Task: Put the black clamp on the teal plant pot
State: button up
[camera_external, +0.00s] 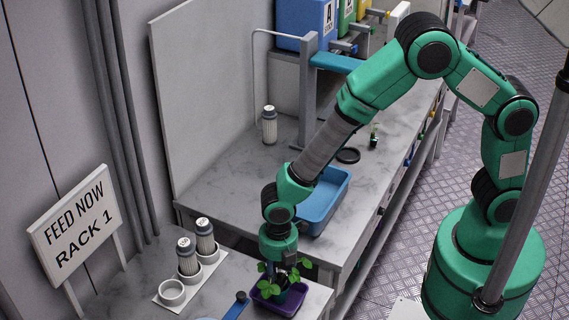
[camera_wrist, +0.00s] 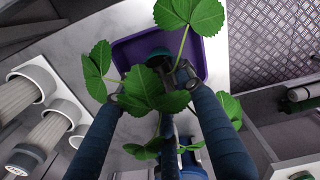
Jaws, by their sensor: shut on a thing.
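The teal plant pot (camera_external: 283,296) stands in a purple tray (camera_external: 262,301) at the near end of the bench; green strawberry leaves spread around it. In the wrist view the purple tray (camera_wrist: 214,57) is at the top, with a bit of the teal pot (camera_wrist: 158,57) showing among the leaves. My gripper (camera_external: 281,275) points down into the plant, right over the pot. Its dark fingers (camera_wrist: 153,92) are shut on a dark thing, seemingly the black clamp, largely hidden by leaves. I cannot tell whether the clamp touches the pot.
A white holder (camera_external: 190,289) with two capped grey bottles stands left of the plant, by the rack sign (camera_external: 75,225). A blue bin (camera_external: 326,200) sits behind my wrist. A black dish (camera_external: 348,155) and another bottle (camera_external: 269,126) stand farther back.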

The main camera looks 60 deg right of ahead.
aim_at(279, 277)
jog(key=shift+f, duration=0.15)
jog(key=o, duration=0.8)
jog(key=shift+r, duration=0.2)
notch_tip(279, 277, up, 12)
jog(key=shift+p, duration=0.9)
